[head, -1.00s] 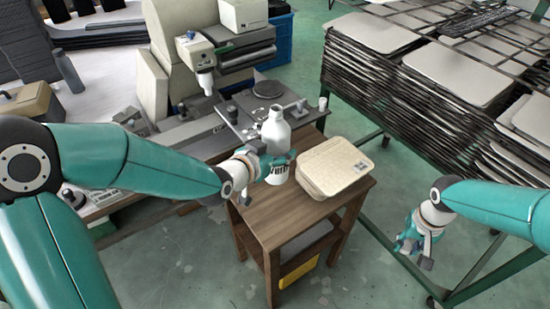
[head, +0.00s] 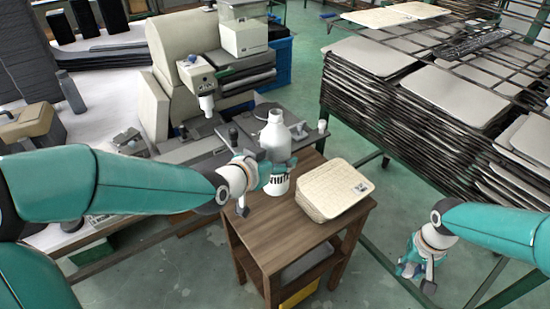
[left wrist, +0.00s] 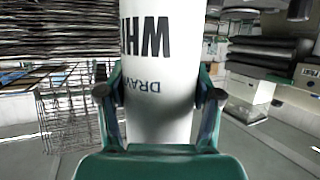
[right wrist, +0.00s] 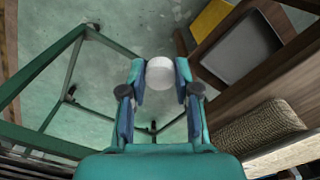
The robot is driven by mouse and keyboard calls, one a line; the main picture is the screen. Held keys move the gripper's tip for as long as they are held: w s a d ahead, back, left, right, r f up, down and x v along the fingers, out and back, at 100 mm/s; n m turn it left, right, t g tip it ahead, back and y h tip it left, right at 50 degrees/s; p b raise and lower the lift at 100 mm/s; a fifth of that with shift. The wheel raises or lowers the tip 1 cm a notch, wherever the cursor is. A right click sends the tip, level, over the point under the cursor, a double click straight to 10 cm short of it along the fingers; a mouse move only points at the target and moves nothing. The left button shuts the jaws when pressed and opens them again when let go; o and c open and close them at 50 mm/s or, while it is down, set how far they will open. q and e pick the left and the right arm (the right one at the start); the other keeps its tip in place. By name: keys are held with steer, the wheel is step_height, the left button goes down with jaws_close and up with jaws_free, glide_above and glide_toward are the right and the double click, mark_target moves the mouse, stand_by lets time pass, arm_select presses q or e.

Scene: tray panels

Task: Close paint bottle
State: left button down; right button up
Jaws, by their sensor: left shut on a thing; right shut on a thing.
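A white paint bottle (head: 276,138) with dark lettering stands upright above the back left part of the small wooden table (head: 262,232). It looks slightly raised, but the gap under it is hard to judge. My left gripper (head: 272,176) is shut around its lower body. The left wrist view shows the bottle (left wrist: 160,60) between both fingers, its top out of frame. The bottle's neck shows no cap in the head view. My right gripper (head: 412,266) is at the lower right, off the table, pointing down. In the right wrist view it is shut on a round white cap (right wrist: 160,73).
A green-framed rack with stacked panels (head: 400,100) fills the right. Floor between table and rack is open.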

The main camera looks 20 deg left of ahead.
arm_select(q)
steer(key=shift+r, duration=0.1)
stand_by(0.5)
steer(key=shift+a+f, duration=0.1)
steer(key=shift+f, duration=0.15)
arm_select(e)
steer(key=shift+a, duration=0.2)
steer(key=shift+s+a, duration=0.1)
arm_select(q)
steer(key=s+a+f+n+y, duration=0.1)
steer(key=f, duration=0.6)
steer(key=s+a+f+n+y, duration=0.1)
steer(key=a+f+n+y, duration=0.1)
steer(key=f, duration=0.6)
steer(key=shift+s+a+f+t, duration=0.2)
steer(key=shift+s+t, duration=0.1)
steer(key=shift+s, duration=0.1)
steer(key=shift+d, duration=0.1)
